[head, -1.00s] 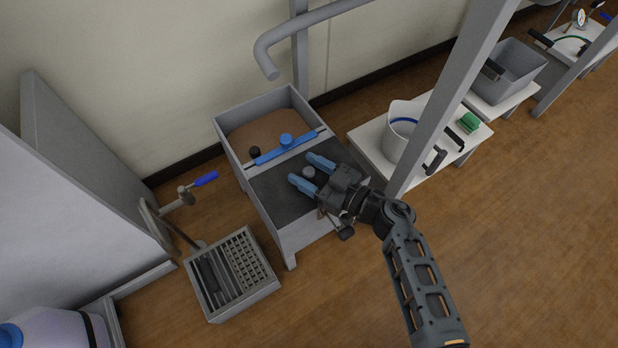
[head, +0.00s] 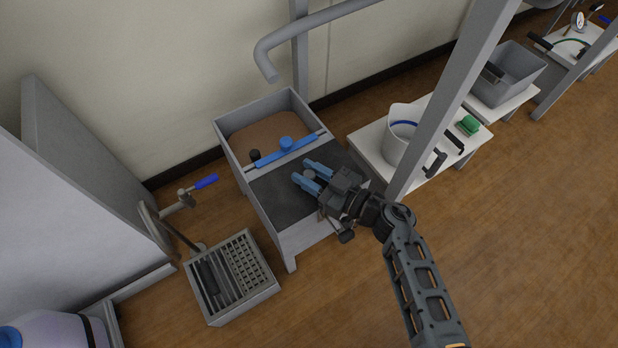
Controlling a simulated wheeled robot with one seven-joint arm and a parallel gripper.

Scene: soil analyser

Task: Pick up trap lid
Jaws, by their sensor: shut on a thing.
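The trap lid (head: 275,186) is a dark grey flat panel covering the front part of a grey box (head: 263,222). A small grey round knob (head: 309,174) stands on the lid. My gripper (head: 309,177) has its two blue fingers shut on this knob, one on each side. The lid lies flat in the box, and its right part is hidden behind my gripper.
A blue bar with a blue knob (head: 286,146) crosses the box behind the lid, with brown material beyond it. A grey pipe (head: 267,62) hangs above. A slotted crate (head: 232,277) stands on the floor at left. A grey post (head: 450,95) and a white bucket (head: 399,140) are at right.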

